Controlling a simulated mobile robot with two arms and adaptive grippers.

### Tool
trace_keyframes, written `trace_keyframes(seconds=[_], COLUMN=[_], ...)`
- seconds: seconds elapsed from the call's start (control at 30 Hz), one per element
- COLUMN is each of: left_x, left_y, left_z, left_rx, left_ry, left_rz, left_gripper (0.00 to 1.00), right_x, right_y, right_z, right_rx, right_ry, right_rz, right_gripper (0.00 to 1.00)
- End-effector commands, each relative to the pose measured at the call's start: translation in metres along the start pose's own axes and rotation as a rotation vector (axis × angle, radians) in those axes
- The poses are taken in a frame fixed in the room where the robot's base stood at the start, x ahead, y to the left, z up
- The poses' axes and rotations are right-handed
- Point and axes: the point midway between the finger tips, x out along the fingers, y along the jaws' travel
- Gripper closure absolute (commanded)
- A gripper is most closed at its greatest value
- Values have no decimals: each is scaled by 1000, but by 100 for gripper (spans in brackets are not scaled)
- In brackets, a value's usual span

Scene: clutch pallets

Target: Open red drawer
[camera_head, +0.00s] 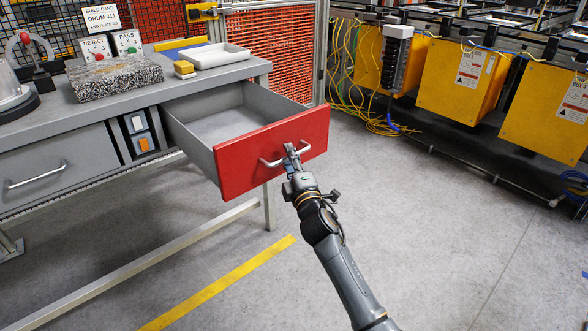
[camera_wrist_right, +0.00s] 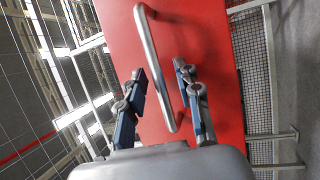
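The red drawer (camera_head: 240,163) is pulled well out of the grey workbench. Its grey inside is empty. A silver bar handle (camera_head: 270,162) runs across its red front. My right gripper (camera_head: 292,152) is at the handle, its arm coming up from the bottom right. In the right wrist view the two fingers (camera_wrist_right: 161,85) stand apart, with the handle (camera_wrist_right: 157,60) between them and gaps on both sides. The red front (camera_wrist_right: 215,50) fills the middle of that view. My left gripper is not in view.
The workbench (camera_head: 55,125) has a second, grey drawer (camera_head: 38,170) at left, shut. A granite block (camera_head: 115,77) and a white tray (camera_head: 218,55) sit on top. Yellow boxes (camera_head: 462,80) line the right back. The floor right of the drawer is clear.

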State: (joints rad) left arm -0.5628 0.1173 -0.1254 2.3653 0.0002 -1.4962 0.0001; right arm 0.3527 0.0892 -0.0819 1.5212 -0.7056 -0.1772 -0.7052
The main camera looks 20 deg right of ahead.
Motion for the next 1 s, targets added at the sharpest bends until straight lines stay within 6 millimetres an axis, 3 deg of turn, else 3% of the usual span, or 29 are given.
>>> trace_keyframes(seconds=[0.5, 0.7, 1.0], left_x=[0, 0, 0], left_y=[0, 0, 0], left_z=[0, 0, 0], left_rx=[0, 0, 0], left_ry=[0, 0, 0], left_rz=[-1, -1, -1], left_gripper=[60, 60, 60], right_x=[-96, -114, -116], right_y=[-1, -1, 0], right_z=[0, 0, 0], right_rx=[0, 0, 0], right_ry=[0, 0, 0], right_rz=[-3, -2, -1], right_gripper=[66, 66, 66])
